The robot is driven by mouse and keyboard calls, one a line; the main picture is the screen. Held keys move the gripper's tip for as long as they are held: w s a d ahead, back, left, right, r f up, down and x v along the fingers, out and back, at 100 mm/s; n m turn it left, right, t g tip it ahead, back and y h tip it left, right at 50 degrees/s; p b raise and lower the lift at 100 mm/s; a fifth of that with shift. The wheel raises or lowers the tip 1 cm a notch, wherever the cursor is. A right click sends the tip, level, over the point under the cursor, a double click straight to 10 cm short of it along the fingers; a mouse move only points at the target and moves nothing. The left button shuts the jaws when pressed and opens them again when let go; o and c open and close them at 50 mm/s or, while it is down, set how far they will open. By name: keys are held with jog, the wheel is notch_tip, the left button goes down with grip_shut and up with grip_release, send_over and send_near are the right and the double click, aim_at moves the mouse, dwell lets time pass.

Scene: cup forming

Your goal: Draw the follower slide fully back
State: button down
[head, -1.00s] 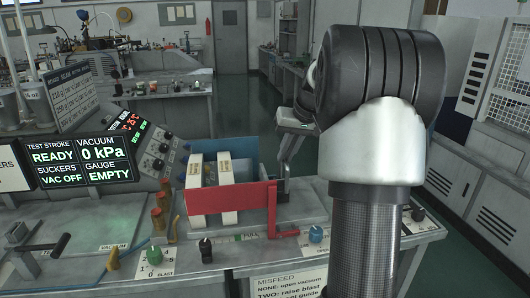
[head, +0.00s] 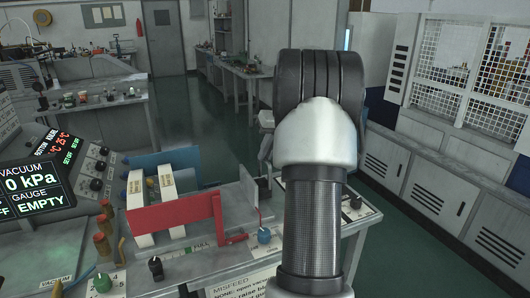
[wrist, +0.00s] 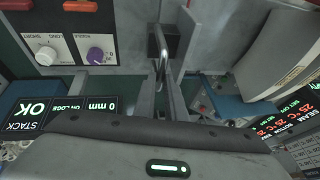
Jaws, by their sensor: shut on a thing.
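The follower slide (head: 248,184) shows in the head view as an upright grey plate, standing right of the red-fronted magazine with a clear gap between them. In the wrist view a metal handle (wrist: 160,48) stands against a dark block (wrist: 174,38). My gripper (wrist: 161,82) is shut on this handle, with one finger on each side. In the head view my arm hides most of the gripper. The magazine (head: 172,216) holds white and tan stacks (head: 137,188) at its left part.
A display (head: 30,183) at left reads 0 kPa and EMPTY. In the wrist view a small display (wrist: 40,110) reads STACK OK. The aisle floor behind is clear.

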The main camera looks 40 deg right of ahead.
jog(key=c, duration=1.8)
grip_release()
jog(key=shift+s+d, duration=0.15)
jog(key=shift+d, duration=0.25)
jog(key=shift+a, duration=0.1)
jog(key=p+v, duration=0.1)
jog(key=v, duration=1.6)
jog(key=shift+r, duration=0.25)
jog(key=shift+a, duration=0.1)
